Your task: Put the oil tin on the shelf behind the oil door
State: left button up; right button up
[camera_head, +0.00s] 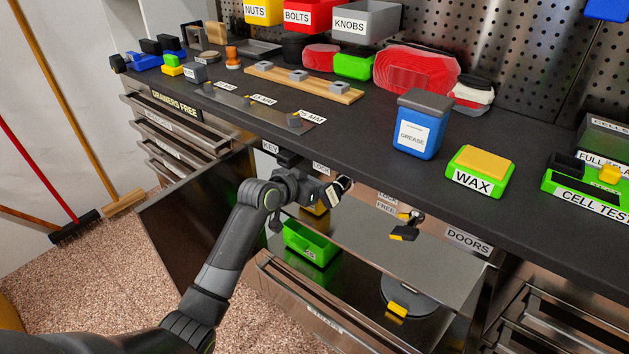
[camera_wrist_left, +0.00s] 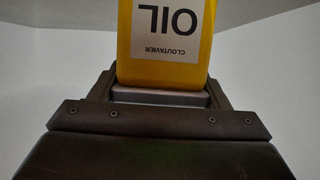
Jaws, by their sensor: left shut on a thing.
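The yellow oil tin (camera_wrist_left: 200,60) has a white label reading OIL, upside down in the left wrist view. My left gripper (camera_wrist_left: 162,95) is shut on the end of the tin nearest the camera. In the head view my left arm reaches into the open cabinet under the bench. A yellow patch (camera_head: 315,209) below my wrist appears to be part of the tin. My fingers are hidden there, and I cannot tell whether the tin touches the shelf (camera_head: 425,248). An open dark door (camera_head: 195,205) stands left of the opening. My right gripper is not in view.
A green bin (camera_head: 310,243) sits below my wrist. A dark disc (camera_head: 405,292) with a yellow piece lies lower right. A yellow-and-black tagged key (camera_head: 404,233) hangs at the front. The bench top (camera_head: 330,125) overhangs the opening and carries a blue grease tin (camera_head: 418,135).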

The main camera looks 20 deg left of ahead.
pick_arm(q)
jog(key=o, duration=0.8)
jog(key=shift+f, duration=0.15)
jog(key=o, duration=0.4)
